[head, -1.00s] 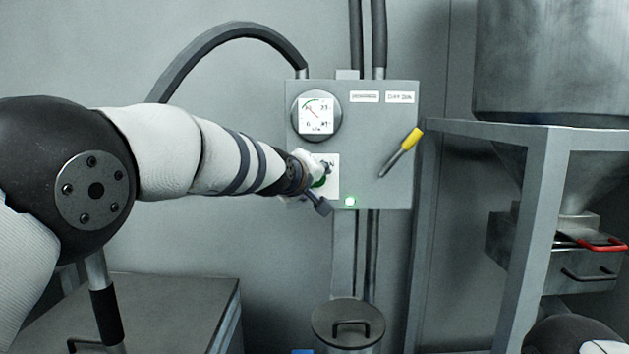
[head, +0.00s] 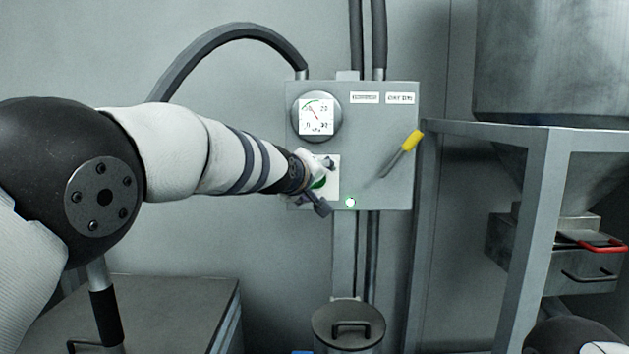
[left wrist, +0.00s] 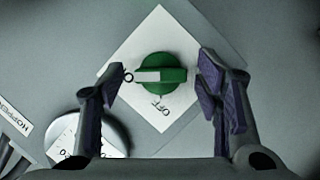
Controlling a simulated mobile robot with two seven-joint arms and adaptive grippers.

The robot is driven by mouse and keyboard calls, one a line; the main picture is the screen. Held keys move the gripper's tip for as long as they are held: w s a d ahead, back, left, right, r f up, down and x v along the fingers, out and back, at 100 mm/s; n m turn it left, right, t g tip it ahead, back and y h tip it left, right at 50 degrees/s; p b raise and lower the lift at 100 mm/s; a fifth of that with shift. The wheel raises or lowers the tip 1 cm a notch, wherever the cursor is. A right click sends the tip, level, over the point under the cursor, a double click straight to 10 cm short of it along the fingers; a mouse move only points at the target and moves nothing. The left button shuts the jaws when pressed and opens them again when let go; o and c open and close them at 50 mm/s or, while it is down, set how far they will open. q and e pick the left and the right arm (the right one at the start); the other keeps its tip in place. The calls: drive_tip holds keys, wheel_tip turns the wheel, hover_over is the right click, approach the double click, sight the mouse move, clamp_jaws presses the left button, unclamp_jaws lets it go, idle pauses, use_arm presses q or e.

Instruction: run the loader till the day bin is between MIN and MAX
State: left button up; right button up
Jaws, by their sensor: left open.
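A grey control panel (head: 390,150) on the wall carries a round gauge (head: 317,116), a yellow-handled lever (head: 403,152) angled up to the right, and a lit green lamp (head: 350,202). A green knob (left wrist: 161,74) with a white pointer bar sits on a white plate marked OFF in the left wrist view. My left gripper (head: 322,184) is at the panel in front of the knob. In the left wrist view its fingers (left wrist: 166,95) are open, one on each side of the knob and apart from it. My right gripper is not in view.
A large metal hopper (head: 550,55) stands on a grey frame (head: 545,140) at the right, with a red-handled slide (head: 600,246) below. A lidded canister (head: 348,325) stands under the panel. A grey cabinet (head: 150,300) is at lower left.

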use_arm(q)
drive_tip(key=v, duration=1.2)
